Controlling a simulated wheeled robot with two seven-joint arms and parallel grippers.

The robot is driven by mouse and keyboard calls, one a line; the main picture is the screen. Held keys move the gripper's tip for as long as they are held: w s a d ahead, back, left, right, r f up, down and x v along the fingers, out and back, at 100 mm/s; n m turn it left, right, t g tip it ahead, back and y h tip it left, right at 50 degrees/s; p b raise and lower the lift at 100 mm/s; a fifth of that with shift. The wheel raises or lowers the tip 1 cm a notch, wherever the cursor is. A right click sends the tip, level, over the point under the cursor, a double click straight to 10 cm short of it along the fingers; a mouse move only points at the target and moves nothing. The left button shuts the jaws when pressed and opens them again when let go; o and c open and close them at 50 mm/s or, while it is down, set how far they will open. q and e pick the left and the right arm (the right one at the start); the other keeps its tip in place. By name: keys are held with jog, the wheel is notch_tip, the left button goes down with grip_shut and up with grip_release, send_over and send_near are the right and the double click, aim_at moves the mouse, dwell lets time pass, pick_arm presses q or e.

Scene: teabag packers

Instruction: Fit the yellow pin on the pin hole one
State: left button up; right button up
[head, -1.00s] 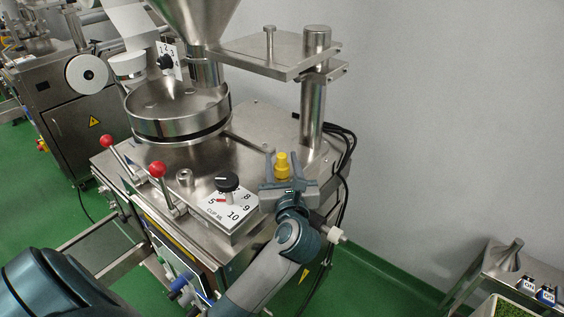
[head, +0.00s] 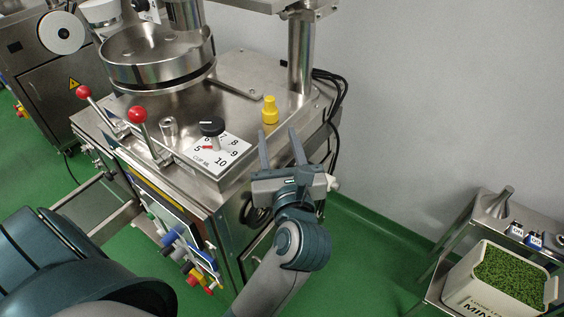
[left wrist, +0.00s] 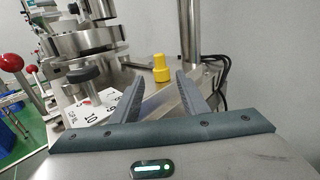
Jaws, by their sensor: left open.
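The yellow pin (head: 270,110) stands upright on the machine's steel top, near its right edge, in the head view. It also shows in the left wrist view (left wrist: 161,68), beyond and between the fingertips. I cannot tell whether its foot sits in a hole. My left gripper (head: 279,134) is open and empty, on the near side of the pin and apart from it, with its fingers pointing toward it. No pin hole marked one can be made out. My right gripper is not in view.
A black knob (head: 212,127) on a numbered plate (head: 226,149) and two red-balled levers (head: 137,114) stand left of the pin. A steel post (head: 300,55) rises behind it. A white bin (head: 468,287) of green leaves is at the lower right.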

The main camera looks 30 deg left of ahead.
pick_arm(q)
jog(key=v, duration=0.4)
jog(key=shift+s+d, duration=0.25)
jog(key=shift+s, duration=0.1)
dwell(0.7)
